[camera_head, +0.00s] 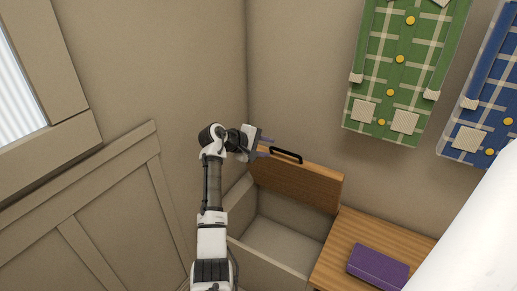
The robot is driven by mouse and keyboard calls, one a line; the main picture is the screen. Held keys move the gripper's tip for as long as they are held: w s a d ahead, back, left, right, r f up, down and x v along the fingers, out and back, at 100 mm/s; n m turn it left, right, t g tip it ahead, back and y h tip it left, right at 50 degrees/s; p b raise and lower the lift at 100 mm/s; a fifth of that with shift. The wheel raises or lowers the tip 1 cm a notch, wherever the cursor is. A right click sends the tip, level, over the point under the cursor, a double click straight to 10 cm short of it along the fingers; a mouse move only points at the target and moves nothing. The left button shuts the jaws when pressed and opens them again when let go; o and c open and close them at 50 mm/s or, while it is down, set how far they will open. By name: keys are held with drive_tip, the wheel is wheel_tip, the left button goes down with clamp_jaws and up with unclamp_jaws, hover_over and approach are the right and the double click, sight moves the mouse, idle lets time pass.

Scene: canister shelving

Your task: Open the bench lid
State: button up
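The bench lid (300,184) is a wooden panel standing raised at the back of the bench, near the wall. A black handle (286,155) is fixed along its upper edge. The bench box (280,246) below it shows its bare interior. My gripper (267,146) is at the upper left of the lid, just left of the handle. I cannot tell whether a finger touches the lid. My arm hides part of the bench's left side.
The wooden bench top (372,235) to the right is shut and holds a purple book-like object (378,266). A green plaid shirt (405,70) and a blue plaid shirt (487,105) hang on the back wall. A panelled wall (95,215) and window (18,90) are at left.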

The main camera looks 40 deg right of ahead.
drive_tip(key=v, duration=0.3)
drive_tip(key=shift+a+r, duration=0.15)
idle(0.5)
